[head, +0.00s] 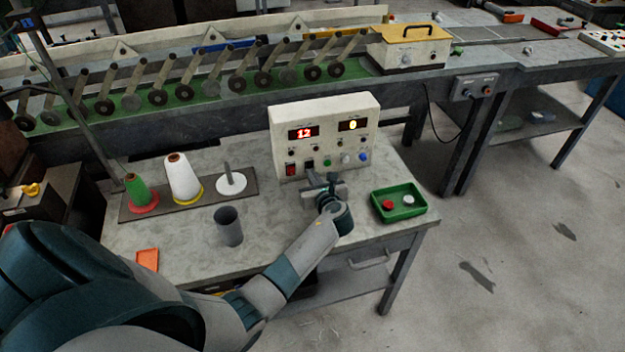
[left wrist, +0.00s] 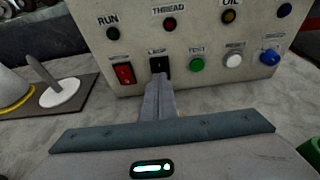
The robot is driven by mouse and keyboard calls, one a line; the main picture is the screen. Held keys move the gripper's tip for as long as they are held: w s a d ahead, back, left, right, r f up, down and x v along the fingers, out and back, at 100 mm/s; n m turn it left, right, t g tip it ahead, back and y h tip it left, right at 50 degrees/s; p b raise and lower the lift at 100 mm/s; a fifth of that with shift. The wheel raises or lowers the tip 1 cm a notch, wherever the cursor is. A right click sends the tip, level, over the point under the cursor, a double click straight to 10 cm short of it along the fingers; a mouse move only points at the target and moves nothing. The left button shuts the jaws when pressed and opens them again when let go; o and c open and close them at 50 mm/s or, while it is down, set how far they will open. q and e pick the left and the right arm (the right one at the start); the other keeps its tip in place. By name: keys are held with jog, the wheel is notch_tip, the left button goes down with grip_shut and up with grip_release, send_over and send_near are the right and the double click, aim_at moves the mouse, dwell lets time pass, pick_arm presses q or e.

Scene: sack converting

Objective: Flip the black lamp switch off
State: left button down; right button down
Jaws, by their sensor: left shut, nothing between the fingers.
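The black lamp switch (head: 309,163) is on the lower left of the cream control box (head: 345,110), just right of a red switch (head: 290,169). In the left wrist view the black switch (left wrist: 159,64) sits under a label that looks like LAMP. My left gripper (head: 313,178) is shut and empty, in front of the box. In the left wrist view its fingertips (left wrist: 160,80) are together at the lower edge of the black switch and overlap it. I cannot tell whether they touch it. The switch's tilt is unclear. My right gripper is not in view.
Right of the switch are a green button (left wrist: 197,64), a white button (left wrist: 234,61) and a blue knob (left wrist: 269,57). On the table stand thread cones (head: 183,180), a grey cup (head: 229,227) and a green tray (head: 398,203). A conveyor runs behind.

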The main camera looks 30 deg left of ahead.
pick_arm(q)
jog(key=shift+w+a, duration=0.1)
jog(key=shift+a, duration=0.1)
jog(key=shift+p, duration=0.35)
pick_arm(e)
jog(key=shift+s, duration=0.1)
pick_arm(q)
jog(key=shift+a+r, duration=0.1)
jog(key=shift+a, duration=0.1)
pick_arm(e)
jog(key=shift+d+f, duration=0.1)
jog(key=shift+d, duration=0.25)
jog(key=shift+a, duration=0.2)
